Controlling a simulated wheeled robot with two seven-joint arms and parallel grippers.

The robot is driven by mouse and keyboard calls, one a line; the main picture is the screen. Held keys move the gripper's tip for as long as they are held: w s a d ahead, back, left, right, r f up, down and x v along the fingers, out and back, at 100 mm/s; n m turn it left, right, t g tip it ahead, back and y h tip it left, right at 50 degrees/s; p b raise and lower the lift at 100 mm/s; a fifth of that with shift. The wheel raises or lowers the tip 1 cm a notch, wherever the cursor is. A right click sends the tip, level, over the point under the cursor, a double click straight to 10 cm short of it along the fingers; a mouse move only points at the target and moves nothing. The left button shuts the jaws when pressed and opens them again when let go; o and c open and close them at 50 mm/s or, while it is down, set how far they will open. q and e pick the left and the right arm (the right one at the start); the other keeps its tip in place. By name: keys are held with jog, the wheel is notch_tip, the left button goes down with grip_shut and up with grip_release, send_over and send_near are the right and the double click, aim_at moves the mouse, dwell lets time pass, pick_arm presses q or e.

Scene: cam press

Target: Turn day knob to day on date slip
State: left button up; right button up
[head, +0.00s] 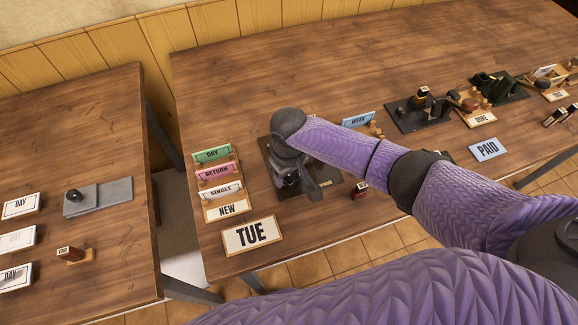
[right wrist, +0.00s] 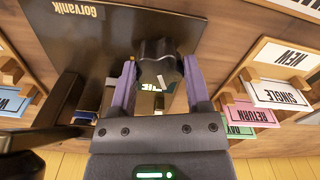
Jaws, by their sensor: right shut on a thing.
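The date slip (head: 250,234) is a white card in a wooden frame reading TUE, lying at the table's front left. Behind it to the right stands a dark press (head: 323,189), mostly covered by my right arm and wrist. In the right wrist view its base plate (right wrist: 195,22) carries the name Gorvanik. My right gripper (right wrist: 159,66) is shut on the black lobed day knob (right wrist: 157,52), one finger on each side. Under the knob a small window shows part of some lettering, too covered to read surely. My left gripper is not in view.
A rack with DAY, RETURN (head: 216,172), SINGLE and NEW (head: 228,210) cards stands left of the press. A small stamp (head: 360,187) is to its right. More presses and PAID (head: 488,149) lie farther right. A gap separates the left table (head: 110,130).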

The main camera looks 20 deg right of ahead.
jog(key=shift+r+m, duration=0.1)
jog(key=shift+m, duration=0.2)
jog(key=shift+p, duration=0.3)
jog(key=o, duration=1.3)
